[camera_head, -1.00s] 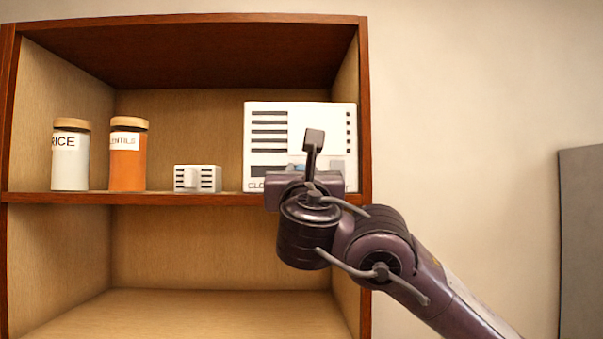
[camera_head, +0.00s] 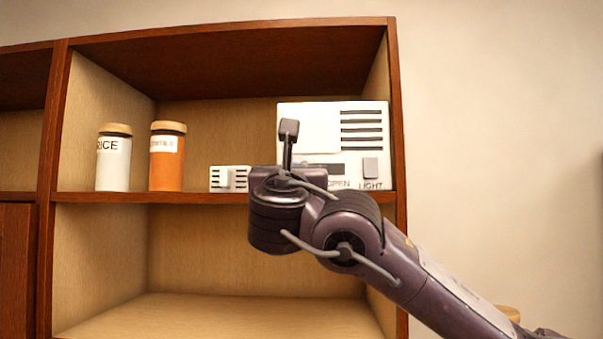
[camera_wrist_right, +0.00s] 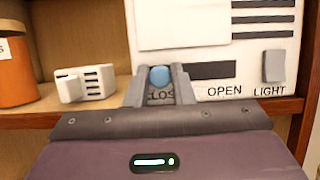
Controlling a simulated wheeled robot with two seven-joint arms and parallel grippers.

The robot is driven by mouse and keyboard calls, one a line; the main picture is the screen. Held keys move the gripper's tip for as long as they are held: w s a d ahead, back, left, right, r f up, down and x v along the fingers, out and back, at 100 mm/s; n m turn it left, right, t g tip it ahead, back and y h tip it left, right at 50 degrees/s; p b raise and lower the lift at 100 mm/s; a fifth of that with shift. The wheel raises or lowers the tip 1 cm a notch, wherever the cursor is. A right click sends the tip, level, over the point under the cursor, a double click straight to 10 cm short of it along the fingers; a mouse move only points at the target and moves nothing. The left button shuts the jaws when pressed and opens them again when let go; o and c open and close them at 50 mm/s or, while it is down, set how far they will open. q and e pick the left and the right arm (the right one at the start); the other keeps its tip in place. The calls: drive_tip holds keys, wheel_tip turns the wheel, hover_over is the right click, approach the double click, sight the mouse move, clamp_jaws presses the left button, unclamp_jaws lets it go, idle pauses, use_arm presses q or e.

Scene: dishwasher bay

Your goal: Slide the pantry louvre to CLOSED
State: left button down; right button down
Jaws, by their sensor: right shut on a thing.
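The pantry louvre (camera_head: 358,106) is a white panel standing on the shelf at the right of the cabinet. Its plain sliding cover (camera_head: 312,132) is over the left part, and dark slats show on the right. In the right wrist view the blue knob (camera_wrist_right: 160,76) is at the left end of the dark slot (camera_wrist_right: 213,70), above the partly hidden CLOSED label. The OPEN label is at the right. My right gripper (camera_wrist_right: 158,84) is shut on the knob, a finger on each side. In the head view my wrist hides the knob and fingertips. My left gripper is not in view.
A LIGHT switch (camera_head: 370,168) is on the panel's lower right. A small white vented box (camera_head: 229,179), an orange lentils jar (camera_head: 166,165) and a white rice jar (camera_head: 113,168) stand to the left. The shelf below (camera_head: 220,315) looks empty.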

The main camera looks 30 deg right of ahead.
drive_tip(key=c, duration=1.6)
unclamp_jaws()
drive_tip(key=shift+a, duration=0.1)
drive_tip(key=o, duration=0.3)
drive_tip(key=shift+w+a, duration=0.2)
drive_tip(key=shift+w, duration=0.05)
drive_tip(key=b+v, duration=0.4)
drive_tip(key=v, duration=0.3)
drive_tip(key=shift+s+a+f, duration=0.15)
drive_tip(key=shift+s+f, duration=0.05)
drive_tip(key=shift+s, duration=0.15)
